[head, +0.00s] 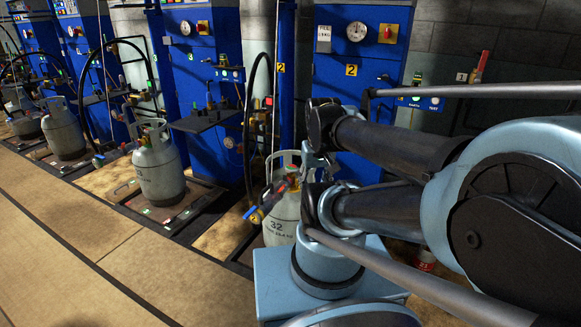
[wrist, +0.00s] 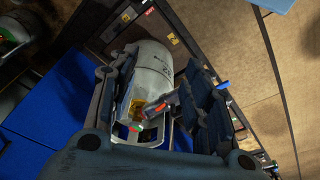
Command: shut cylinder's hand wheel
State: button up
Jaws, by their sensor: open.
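A grey gas cylinder (head: 281,222) marked 32 stands beside my arm in the head view, partly hidden by it. It also shows in the wrist view (wrist: 153,66), with its white collar. Inside the collar there is a red-orange part (wrist: 151,107) and a yellowish part; I cannot tell which is the hand wheel. My gripper (wrist: 161,70) is open, its two dark fingers on either side of the cylinder's top in that picture. I cannot tell whether they touch anything. Nothing shows held between them.
Blue scale cabinets (head: 356,100) with dials line the wall. Another grey cylinder (head: 158,172) stands on a floor platform (head: 205,193) to the left, with more beyond. Black hoses (head: 247,130) hang at the cabinets. The tan floor (head: 90,215) at front left is clear.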

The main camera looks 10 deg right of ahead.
jog(key=o, duration=0.3)
jog(key=shift+s+r, duration=0.25)
jog(key=shift+r, duration=0.05)
jog(key=w+r+n, duration=0.4)
jog(key=w+r, duration=0.2)
jog(key=w, duration=0.4)
jog(key=n+g, duration=0.2)
jog(key=n, duration=1)
send_over(291, 167)
notch_tip(291, 167, down, 8)
notch_tip(291, 167, down, 17)
jog(key=shift+w+d+r, duration=0.1)
jog(key=c, duration=1)
